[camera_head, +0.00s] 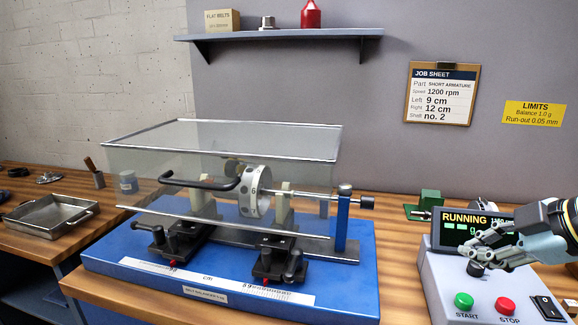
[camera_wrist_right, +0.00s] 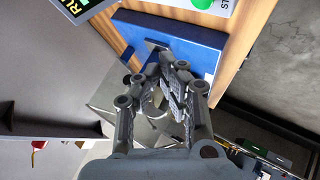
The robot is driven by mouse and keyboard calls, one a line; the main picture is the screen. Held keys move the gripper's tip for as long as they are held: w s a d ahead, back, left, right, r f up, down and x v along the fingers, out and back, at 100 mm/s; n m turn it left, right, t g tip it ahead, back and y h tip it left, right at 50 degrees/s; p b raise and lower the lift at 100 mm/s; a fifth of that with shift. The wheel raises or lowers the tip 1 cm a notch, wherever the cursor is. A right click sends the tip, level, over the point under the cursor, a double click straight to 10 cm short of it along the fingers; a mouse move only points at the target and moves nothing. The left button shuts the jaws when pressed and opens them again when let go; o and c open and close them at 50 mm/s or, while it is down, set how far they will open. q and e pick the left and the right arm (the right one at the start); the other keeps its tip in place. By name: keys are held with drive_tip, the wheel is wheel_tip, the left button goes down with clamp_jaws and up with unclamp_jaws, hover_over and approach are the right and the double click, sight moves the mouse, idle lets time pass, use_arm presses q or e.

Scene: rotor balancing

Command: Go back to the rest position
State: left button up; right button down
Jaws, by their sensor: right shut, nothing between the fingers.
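My right gripper (camera_head: 474,252) comes in from the right edge in the head view, in front of the control box (camera_head: 450,272). Its fingers are shut with nothing between them, and they cover part of the display (camera_head: 462,229), which reads RUNNING. In the right wrist view the fingers (camera_wrist_right: 168,58) point towards the blue base of the balancing machine (camera_wrist_right: 205,52). My left gripper is not in view. In the head view the balancing machine's blue base (camera_head: 345,285) carries a rotor (camera_head: 250,191) under a lowered clear cover (camera_head: 222,138).
Green START (camera_head: 464,300) and red STOP (camera_head: 505,306) buttons sit on the box below the gripper. A metal tray (camera_head: 50,212) lies on the left bench. A shelf (camera_head: 290,35) and job sheet (camera_head: 440,94) are on the wall. The space above the right bench is open.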

drive_tip(key=s+a+f+m+g+h, duration=0.1)
drive_tip(key=s+f+m+g+h, duration=0.15)
drive_tip(key=s+m, duration=0.45)
drive_tip(key=s+a+f+m+g+h, duration=0.1)
drive_tip(key=s+f+m, duration=0.15)
drive_tip(key=s, duration=0.85)
drive_tip(key=s+a+f+m+g+h, duration=0.15)
drive_tip(key=s+f+m, duration=0.25)
drive_tip(key=s, duration=0.4)
drive_tip(key=s+d+f+b, duration=0.1)
drive_tip(key=f+b, duration=0.1)
drive_tip(key=f, duration=0.9)
drive_tip(key=s+d+f+g+b, duration=0.1)
drive_tip(key=f+b, duration=0.1)
drive_tip(key=f, duration=1)
drive_tip(key=s+d+f+b, duration=0.1)
drive_tip(key=d+f+b, duration=0.1)
drive_tip(key=f, duration=0.9)
drive_tip(key=s+f+g+b, duration=0.1)
drive_tip(key=s+f+b, duration=0.2)
drive_tip(key=s+f, duration=1.4)
drive_tip(key=shift+s+d+f+m+b, duration=0.2)
drive_tip(key=shift+f+m+b, duration=0.15)
drive_tip(key=shift+f, duration=0.15)
